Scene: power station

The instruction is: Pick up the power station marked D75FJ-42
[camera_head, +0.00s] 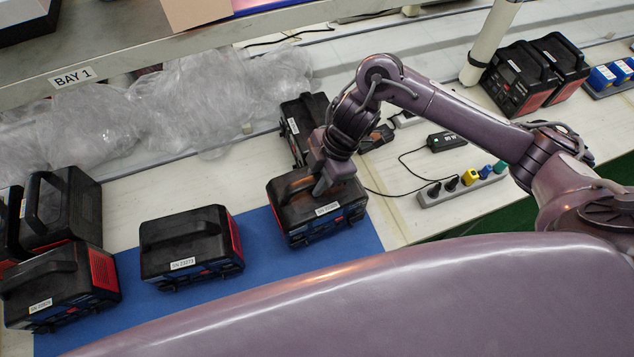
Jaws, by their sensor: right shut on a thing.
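A black power station (300,225) with red end panels and a white label stands on the right end of the blue mat (262,262). My right gripper (326,181) comes down on it from above and is shut on its top handle, which the fingers partly hide. The power station looks upright; I cannot tell if it is lifted off the mat. Its label is too small to read surely. Another power station (190,243) stands to its left on the mat, and one more (62,287) at the mat's left end. My left gripper is not in view.
A power station (298,120) stands close behind the held one. Others stand at the far left (62,205) and back right (520,78). A power strip (462,187) with coloured plugs and a black adapter (446,141) with cables lie right. Clear plastic wrap (170,105) lies behind.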

